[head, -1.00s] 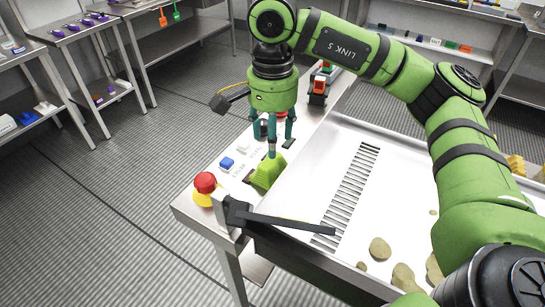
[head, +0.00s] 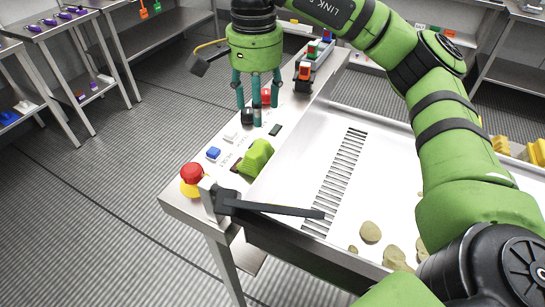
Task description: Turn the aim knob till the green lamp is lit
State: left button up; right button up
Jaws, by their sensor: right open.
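The control panel (head: 222,140) runs along the left side of the steel tray. My right gripper (head: 257,108) points down over it with its fingers spread and nothing between them. A dark round knob (head: 246,116) sits under the fingers, partly covered; I cannot tell whether they touch it or whether it is the aim knob. A large green handle (head: 256,157) stands nearer to me, clear of the fingers. Small coloured blocks, one green (head: 313,48) and one red-orange (head: 304,71), stand at the panel's far end; I cannot tell if any is a lit lamp. My left gripper does not show.
A red mushroom button (head: 191,174) on a yellow base is at the panel's near corner, with a blue button (head: 214,153) beyond it. A dark bar (head: 268,209) reaches over the slotted tray (head: 290,180). Brownish lumps (head: 370,232) lie in the tray.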

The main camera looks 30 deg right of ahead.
aim_at(246, 118)
jog(key=z, duration=1.05)
jog(key=k+j, duration=0.45)
jog(key=k, duration=0.2)
jog(key=k+j, duration=0.5)
jog(key=k, duration=0.15)
jog(key=i+l, duration=1)
jog(key=l+u, duration=0.05)
